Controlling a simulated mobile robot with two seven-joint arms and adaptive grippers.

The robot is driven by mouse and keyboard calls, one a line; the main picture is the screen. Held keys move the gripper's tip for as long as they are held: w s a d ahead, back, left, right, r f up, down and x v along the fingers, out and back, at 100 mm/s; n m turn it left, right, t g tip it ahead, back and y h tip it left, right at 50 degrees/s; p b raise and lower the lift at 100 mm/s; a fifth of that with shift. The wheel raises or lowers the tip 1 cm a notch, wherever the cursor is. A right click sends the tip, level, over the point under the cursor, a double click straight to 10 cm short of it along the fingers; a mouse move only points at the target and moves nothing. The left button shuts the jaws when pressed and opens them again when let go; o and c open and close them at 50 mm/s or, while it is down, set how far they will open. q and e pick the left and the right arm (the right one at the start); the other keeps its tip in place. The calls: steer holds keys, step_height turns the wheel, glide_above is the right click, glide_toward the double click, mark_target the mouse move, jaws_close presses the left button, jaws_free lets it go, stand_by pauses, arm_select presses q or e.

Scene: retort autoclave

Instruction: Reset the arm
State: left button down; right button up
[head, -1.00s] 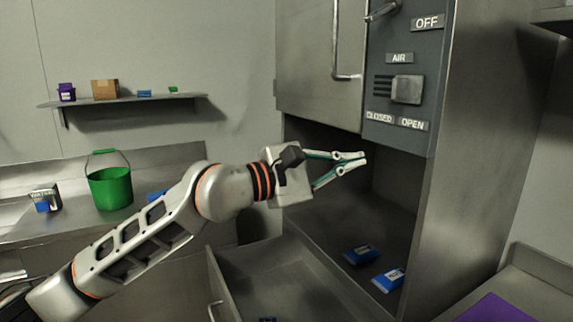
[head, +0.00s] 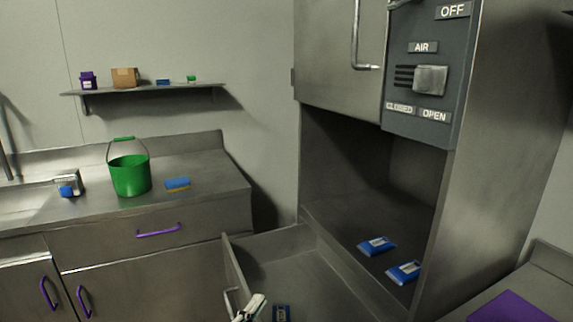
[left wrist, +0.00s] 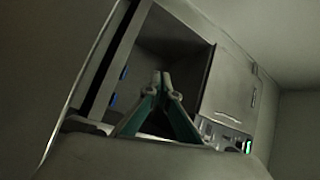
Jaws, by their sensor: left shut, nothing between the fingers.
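My left gripper (head: 250,308) shows at the bottom edge of the head view, low in front of the open drawer. Only its fingertip part is in the picture there. In the left wrist view the two fingers of the left gripper (left wrist: 158,82) meet at their tips, with nothing between them. They point towards the steel autoclave cabinet (left wrist: 228,85), whose dark opening lies behind them. The autoclave cabinet (head: 490,150) stands at the right of the head view. My right gripper is not in view.
Two blue packets (head: 377,246) (head: 404,271) lie in the cabinet's lower bay. A green bucket (head: 130,176) and a sponge (head: 178,184) stand on the left counter. A shelf (head: 150,89) holds small boxes.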

arm_select(q)
steer(key=s+a+f+n+g+y, duration=0.2)
steer(key=s+a+f+n, duration=0.2)
steer(key=s+f, duration=0.3)
steer(key=s+a+f+n+g+y, duration=0.2)
steer(key=s+a+f+n, duration=0.2)
steer(key=f, duration=0.7)
steer(key=s+a+f+n+g+y, duration=0.2)
steer(key=s+a+f+n, duration=0.3)
steer(key=s, duration=0.7)
step_height(320, 180, down, 5)
steer(key=shift+s+r+n+g, duration=0.1)
steer(key=shift+s+n+g, duration=0.1)
steer(key=shift+n+g, duration=0.65)
steer(key=shift+a+t, duration=0.1)
steer(key=shift+t, duration=0.25)
